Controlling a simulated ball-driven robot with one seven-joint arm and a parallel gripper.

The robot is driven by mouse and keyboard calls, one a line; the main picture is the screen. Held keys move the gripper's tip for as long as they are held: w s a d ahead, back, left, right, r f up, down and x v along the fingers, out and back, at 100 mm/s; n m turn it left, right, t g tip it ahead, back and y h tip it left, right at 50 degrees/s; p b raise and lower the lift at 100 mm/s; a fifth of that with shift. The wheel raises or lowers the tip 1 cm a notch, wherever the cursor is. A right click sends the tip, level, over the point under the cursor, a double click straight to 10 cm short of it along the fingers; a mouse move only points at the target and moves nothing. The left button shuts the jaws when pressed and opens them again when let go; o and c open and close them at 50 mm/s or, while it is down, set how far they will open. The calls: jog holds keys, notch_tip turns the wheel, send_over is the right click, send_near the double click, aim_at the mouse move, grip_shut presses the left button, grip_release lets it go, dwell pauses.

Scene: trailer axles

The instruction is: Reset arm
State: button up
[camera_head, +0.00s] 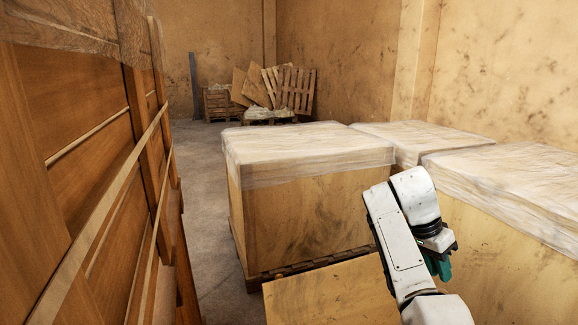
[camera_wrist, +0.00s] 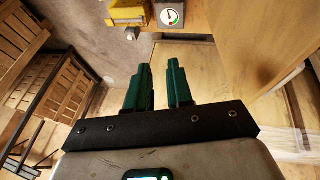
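My white arm shows at the right of the head view, bent, with its end in front of the wrapped crates. My gripper (camera_wrist: 160,80) shows in the wrist view with its two green fingers apart and nothing between them. In the head view only a bit of green of my gripper (camera_head: 439,265) shows below the wrist; the rest is hidden behind the arm. A cardboard-coloured surface lies beyond the fingers in the wrist view.
Plastic-wrapped crates (camera_head: 305,210) stand in the middle and right, close to my arm. A wooden crate stack (camera_head: 85,150) fills the left. A floor lane (camera_head: 200,170) runs between them toward pallets (camera_head: 296,90). The wrist view shows a yellow box (camera_wrist: 126,12) and a gauge (camera_wrist: 169,16).

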jog(key=s+a+f+n+y, duration=0.1)
jog(key=s+f+n, duration=0.2)
jog(key=s+f, duration=0.7)
jog(key=s+a+f+n+y, duration=0.1)
jog(key=s+f+n, duration=0.2)
jog(key=s+f, duration=0.75)
jog(key=s+a+f+n+t+y, duration=0.1)
jog(key=s+a+n, duration=0.1)
jog(key=s, duration=1)
jog(key=s+a+f+n+t+y, duration=0.1)
jog(key=s+n, duration=0.3)
jog(key=s, duration=0.8)
jog(key=shift+s+a+f+n+y, duration=0.3)
jog(key=shift+a+f, duration=0.1)
jog(key=shift+f, duration=0.4)
